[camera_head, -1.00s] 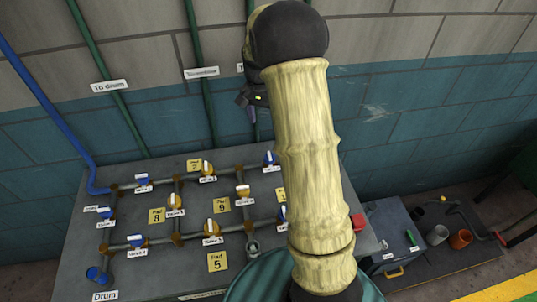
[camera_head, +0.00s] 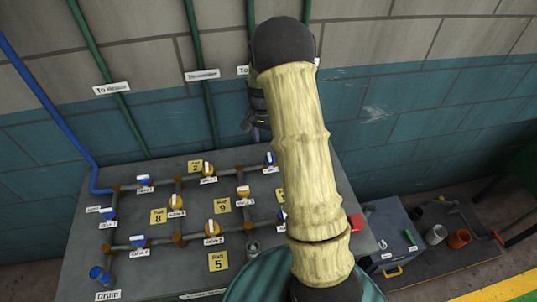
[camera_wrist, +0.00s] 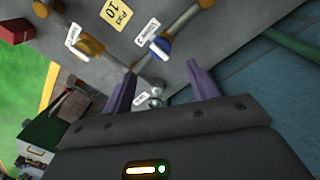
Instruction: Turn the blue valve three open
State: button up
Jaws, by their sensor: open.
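Several blue valves with white handles sit on the pipe board; their labels are too small to read, so I cannot tell which is three. In the head view one blue valve (camera_head: 270,159) is at the top right, one (camera_head: 143,181) at the top left, one (camera_head: 137,241) at the lower left. In the wrist view a blue valve (camera_wrist: 157,48) lies just beyond and between my purple fingertips, apart from them. My gripper (camera_wrist: 161,72) is open and empty. In the head view it is partly hidden behind my arm, above the board's back edge.
Orange valves, such as one in the wrist view (camera_wrist: 90,45), sit among the blue ones on grey pipes. A yellow Pad 10 plate (camera_wrist: 117,14) is near. The brick wall (camera_head: 400,110) with vertical pipes stands behind the board. A grey box (camera_head: 392,235) stands at the right.

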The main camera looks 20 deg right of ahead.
aim_at(269, 157)
jog(key=f, duration=0.3)
jog(key=f+p, duration=0.1)
jog(key=f, duration=0.2)
jog(key=f+p, duration=0.1)
jog(key=f, duration=0.2)
jog(key=shift+s+d+f, duration=0.25)
jog(key=c, duration=1)
